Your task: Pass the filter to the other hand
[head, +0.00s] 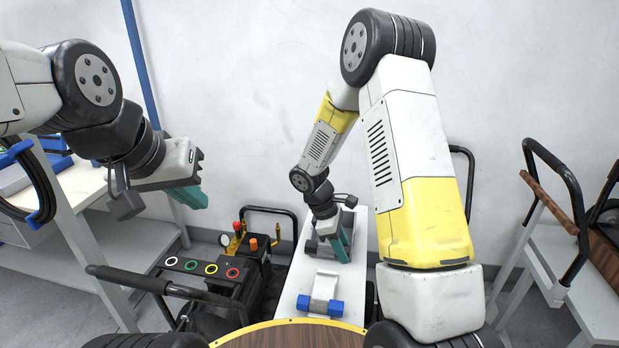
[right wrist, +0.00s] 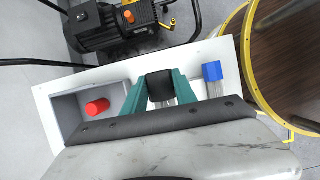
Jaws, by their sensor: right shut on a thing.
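My right gripper (right wrist: 160,85) is low over the white bench, with its teal fingers on both sides of a black cylindrical part, the filter (right wrist: 161,86). It is shut on the filter. In the head view the right gripper (head: 341,244) hangs down over the far part of the bench, and the filter is hidden there. My left gripper (head: 193,197) is raised at the left, well apart from the right one. Its teal fingers show edge-on, so whether they are open is unclear. I see nothing between them.
The narrow white bench (head: 289,318) carries a grey holder with blue ends (head: 320,306). A grey box (right wrist: 64,106) with a red cylinder (right wrist: 97,107) stands on its other end. A black pump (right wrist: 105,33) with orange caps stands beside it. A wooden round top (head: 300,336) is in front.

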